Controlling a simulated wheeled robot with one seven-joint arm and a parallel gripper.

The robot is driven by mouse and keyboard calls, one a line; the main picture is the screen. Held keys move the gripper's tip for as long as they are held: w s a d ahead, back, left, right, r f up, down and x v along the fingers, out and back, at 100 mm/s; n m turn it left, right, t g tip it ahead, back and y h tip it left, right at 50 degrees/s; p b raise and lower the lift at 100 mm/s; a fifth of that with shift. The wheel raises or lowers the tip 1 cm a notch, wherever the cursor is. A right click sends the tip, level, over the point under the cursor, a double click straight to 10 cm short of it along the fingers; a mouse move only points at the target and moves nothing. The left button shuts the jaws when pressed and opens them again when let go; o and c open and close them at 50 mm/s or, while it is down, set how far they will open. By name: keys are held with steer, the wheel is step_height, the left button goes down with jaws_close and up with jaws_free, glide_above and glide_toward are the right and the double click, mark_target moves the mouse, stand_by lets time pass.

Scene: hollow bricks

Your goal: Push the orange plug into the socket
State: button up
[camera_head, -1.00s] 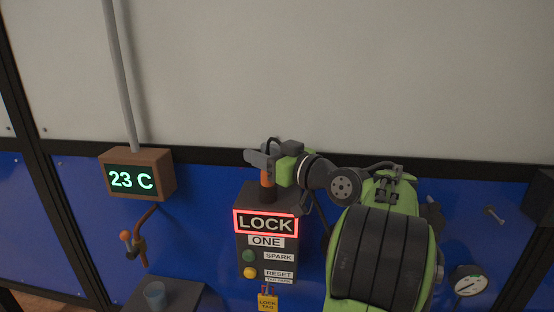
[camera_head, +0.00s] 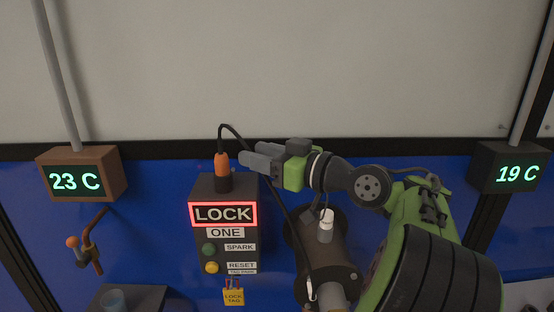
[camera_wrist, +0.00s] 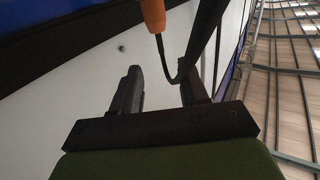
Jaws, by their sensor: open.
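The orange plug (camera_head: 222,167) stands upright on top of the dark box, its lower end in the black socket (camera_head: 223,184). A black cable (camera_head: 236,130) loops from its top down to the right. My gripper (camera_head: 250,161) is open and empty, just right of the plug and apart from it. In the wrist view the plug (camera_wrist: 153,14) is at the top edge, beyond the open fingers (camera_wrist: 160,90), with the cable running down beside the right finger. How deep the plug sits cannot be told.
The box front has a red-lit LOCK sign (camera_head: 223,214), a green button (camera_head: 208,250), a yellow button (camera_head: 211,267) and a yellow lock tag (camera_head: 233,296). A dark cylindrical machine (camera_head: 318,250) stands to the right. Displays read 23 C (camera_head: 75,181) and 19 C (camera_head: 517,173).

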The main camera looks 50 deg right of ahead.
steer(key=s, duration=0.3)
steer(key=shift+s, duration=0.3)
steer(key=shift+d, duration=0.1)
stand_by(0.3)
